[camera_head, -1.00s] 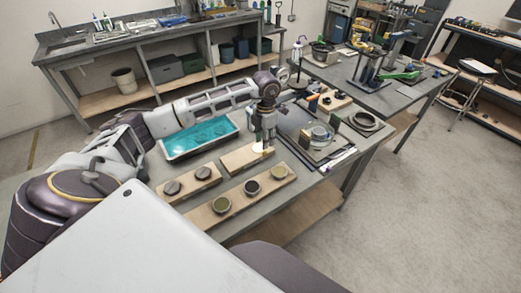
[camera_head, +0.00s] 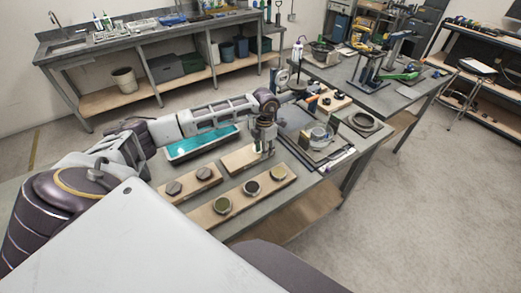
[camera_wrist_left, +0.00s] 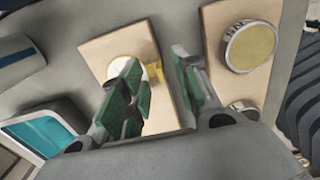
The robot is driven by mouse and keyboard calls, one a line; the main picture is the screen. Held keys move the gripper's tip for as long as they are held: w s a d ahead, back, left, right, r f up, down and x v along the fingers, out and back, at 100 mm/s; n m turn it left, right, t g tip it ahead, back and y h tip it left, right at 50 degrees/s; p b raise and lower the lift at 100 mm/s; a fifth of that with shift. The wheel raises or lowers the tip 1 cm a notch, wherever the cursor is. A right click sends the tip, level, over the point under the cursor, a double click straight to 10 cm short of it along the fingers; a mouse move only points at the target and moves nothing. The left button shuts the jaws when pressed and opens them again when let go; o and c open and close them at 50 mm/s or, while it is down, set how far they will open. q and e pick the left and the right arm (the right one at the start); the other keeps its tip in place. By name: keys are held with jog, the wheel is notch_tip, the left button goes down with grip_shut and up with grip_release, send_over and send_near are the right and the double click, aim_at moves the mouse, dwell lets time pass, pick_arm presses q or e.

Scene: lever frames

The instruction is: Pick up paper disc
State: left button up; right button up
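The paper disc shows in the left wrist view as a small white round (camera_wrist_left: 149,70) with a yellow piece beside it. It lies on a small wooden board (camera_wrist_left: 105,50), also in the head view (camera_head: 237,161). A finger partly covers the disc in the wrist view; in the head view my gripper hides it. My left gripper (camera_head: 264,153) points down over the board's right part. In the wrist view its green-padded fingers (camera_wrist_left: 162,88) are apart, with nothing seen held between them. The disc shows beyond the left finger. My right gripper is not in view.
A long board (camera_head: 236,201) with several round tins lies in front, and a small board with two dark knobs (camera_head: 189,190) lies to the left. A teal-filled tray (camera_head: 203,147) is behind, under my forearm. Equipment (camera_head: 320,135) stands close on the right.

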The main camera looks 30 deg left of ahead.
pick_arm(q)
jog(key=shift+f, duration=0.35)
grip_shut()
